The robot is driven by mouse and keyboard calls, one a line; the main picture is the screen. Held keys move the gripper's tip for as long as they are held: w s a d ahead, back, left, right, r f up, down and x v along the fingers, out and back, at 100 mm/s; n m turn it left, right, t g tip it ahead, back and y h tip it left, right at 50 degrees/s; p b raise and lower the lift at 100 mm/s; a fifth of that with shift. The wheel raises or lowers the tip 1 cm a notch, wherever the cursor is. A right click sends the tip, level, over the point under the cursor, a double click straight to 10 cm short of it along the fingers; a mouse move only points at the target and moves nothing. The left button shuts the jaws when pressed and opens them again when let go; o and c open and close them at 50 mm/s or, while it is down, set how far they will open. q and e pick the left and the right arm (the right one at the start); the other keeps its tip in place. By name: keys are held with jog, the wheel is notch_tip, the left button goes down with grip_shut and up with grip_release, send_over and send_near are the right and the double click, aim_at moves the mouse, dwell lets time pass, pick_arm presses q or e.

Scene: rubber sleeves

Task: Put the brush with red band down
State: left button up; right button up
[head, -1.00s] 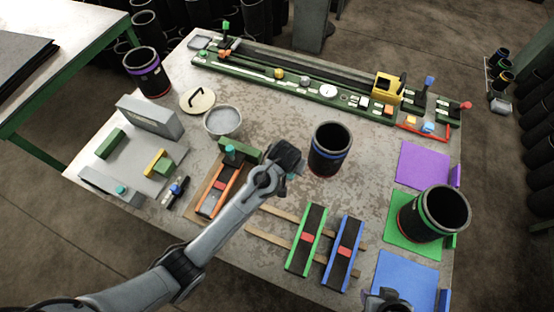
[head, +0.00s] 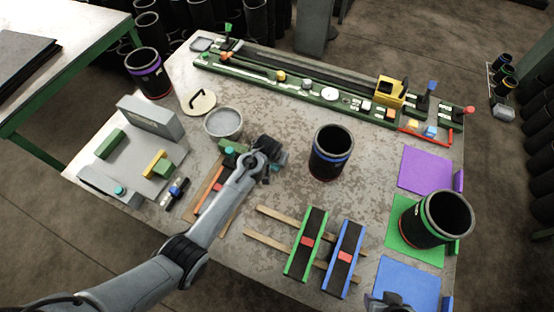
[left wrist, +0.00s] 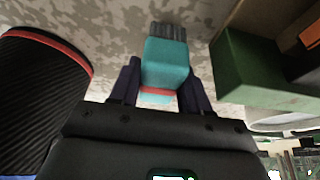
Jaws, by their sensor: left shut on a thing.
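The brush with the red band (left wrist: 166,64) is teal with grey bristles. In the left wrist view it sits between the two dark fingers of my left gripper (left wrist: 158,92), bristles pointing away from the palm. My left gripper is shut on it. In the head view my left gripper (head: 274,156) is over the table, right of the wooden rest with an orange rail (head: 209,189) and left of the blue-banded black sleeve (head: 329,155). The brush is mostly hidden there. Of my right gripper (head: 389,303) only a dark part shows at the bottom edge; its fingers cannot be made out.
A green block (left wrist: 250,68) is close on the right in the left wrist view, and a black sleeve with a red rim (left wrist: 40,95) on the left. A grey bowl (head: 223,123) stands behind the rest. Green and blue racks (head: 325,247) lie in front.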

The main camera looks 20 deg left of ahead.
pick_arm(q)
jog(key=shift+f, duration=0.35)
jog(key=shift+f, duration=0.15)
jog(key=o, duration=0.9)
